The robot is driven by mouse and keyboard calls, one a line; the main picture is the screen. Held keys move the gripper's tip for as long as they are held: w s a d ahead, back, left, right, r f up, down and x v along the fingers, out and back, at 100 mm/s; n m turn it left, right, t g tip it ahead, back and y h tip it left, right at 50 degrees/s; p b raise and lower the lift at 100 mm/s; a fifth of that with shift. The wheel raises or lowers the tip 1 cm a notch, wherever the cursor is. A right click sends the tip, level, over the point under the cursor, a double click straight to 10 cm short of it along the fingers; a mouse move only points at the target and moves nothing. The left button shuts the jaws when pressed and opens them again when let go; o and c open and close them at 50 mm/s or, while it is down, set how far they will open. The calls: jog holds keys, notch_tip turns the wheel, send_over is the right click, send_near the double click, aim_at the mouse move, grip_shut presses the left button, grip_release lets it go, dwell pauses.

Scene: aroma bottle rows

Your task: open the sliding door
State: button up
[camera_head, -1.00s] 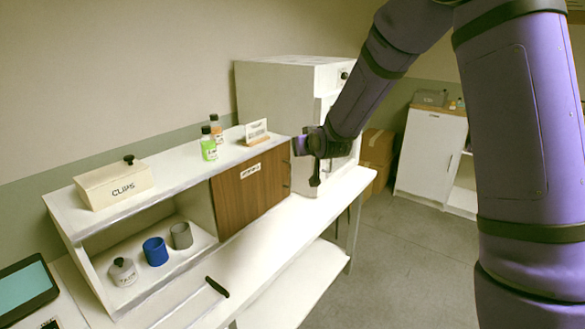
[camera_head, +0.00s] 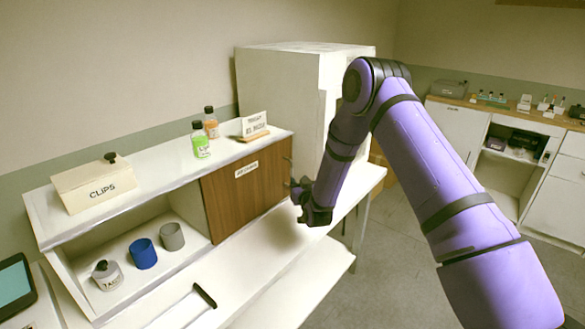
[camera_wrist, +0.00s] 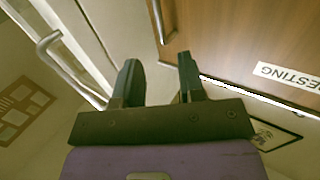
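The sliding door (camera_head: 240,194) is a brown wood-look panel with a white label, covering the right part of a low white cabinet. In the wrist view the door (camera_wrist: 235,35) fills the upper right, its label upside down. A vertical metal bar handle (camera_wrist: 156,20) stands near the door's edge. My gripper (camera_head: 297,190) is at the door's right end in the head view. In the wrist view my gripper (camera_wrist: 158,75) is open, with nothing between its dark fingers. The handle lies just beyond the fingertips, roughly in line with the gap; I see no contact.
The cabinet's left compartment is open, holding a blue cup (camera_head: 143,254), a grey cup (camera_head: 172,237) and a lidded jar (camera_head: 107,275). A clips box (camera_head: 94,184), green bottle (camera_head: 200,141), orange bottle (camera_head: 211,123) and sign (camera_head: 254,125) stand on top. A tall white unit (camera_head: 285,85) stands behind.

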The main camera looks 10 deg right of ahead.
aim_at(291, 168)
jog(key=w, duration=1)
jog(key=shift+w+a, duration=0.2)
jog(key=shift+w, duration=0.05)
grip_shut()
